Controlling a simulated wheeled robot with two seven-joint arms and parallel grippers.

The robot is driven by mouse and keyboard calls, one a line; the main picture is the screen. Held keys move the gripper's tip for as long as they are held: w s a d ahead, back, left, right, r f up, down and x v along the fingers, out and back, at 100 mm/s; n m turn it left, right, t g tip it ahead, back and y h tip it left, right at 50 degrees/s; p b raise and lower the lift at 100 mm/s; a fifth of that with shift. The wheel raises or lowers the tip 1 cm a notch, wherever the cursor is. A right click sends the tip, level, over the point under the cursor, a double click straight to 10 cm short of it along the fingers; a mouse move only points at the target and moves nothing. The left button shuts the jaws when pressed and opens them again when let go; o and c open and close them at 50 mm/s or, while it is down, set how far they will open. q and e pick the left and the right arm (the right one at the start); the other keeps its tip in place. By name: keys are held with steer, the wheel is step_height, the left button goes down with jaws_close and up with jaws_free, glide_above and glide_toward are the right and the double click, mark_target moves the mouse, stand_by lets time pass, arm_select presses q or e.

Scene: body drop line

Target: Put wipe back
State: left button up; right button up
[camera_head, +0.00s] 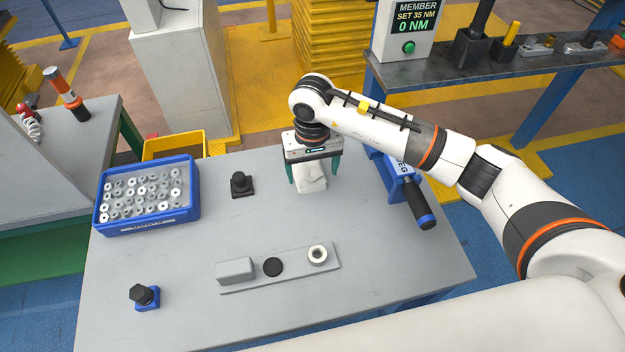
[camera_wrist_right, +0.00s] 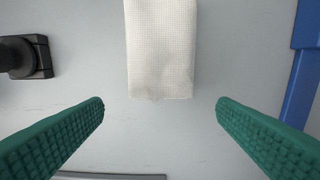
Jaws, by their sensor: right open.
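The white wipe (camera_head: 311,178) lies on the grey table below my right gripper, and its upper part is hidden behind the gripper. In the right wrist view the wipe (camera_wrist_right: 161,50) shows its waffle weave, reaching from the top edge to near the middle, between and beyond the fingertips. My right gripper (camera_head: 315,176) points down over the wipe with its green fingers apart on either side. Its fingers (camera_wrist_right: 160,103) are open with nothing between the tips in the wrist view. My left gripper is not in view.
A blue bin of nuts (camera_head: 148,224) stands at the left. A black block with a knob (camera_head: 240,184) is left of the wipe, a blue holder with a black-handled tool (camera_head: 419,205) right. A grey plate with small parts (camera_head: 296,262) lies in front. A torque display (camera_head: 408,30) stands behind.

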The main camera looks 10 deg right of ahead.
step_height(320, 180, up, 7)
steer(key=b, duration=0.1)
steer(key=shift+r, duration=0.15)
stand_by(0.4)
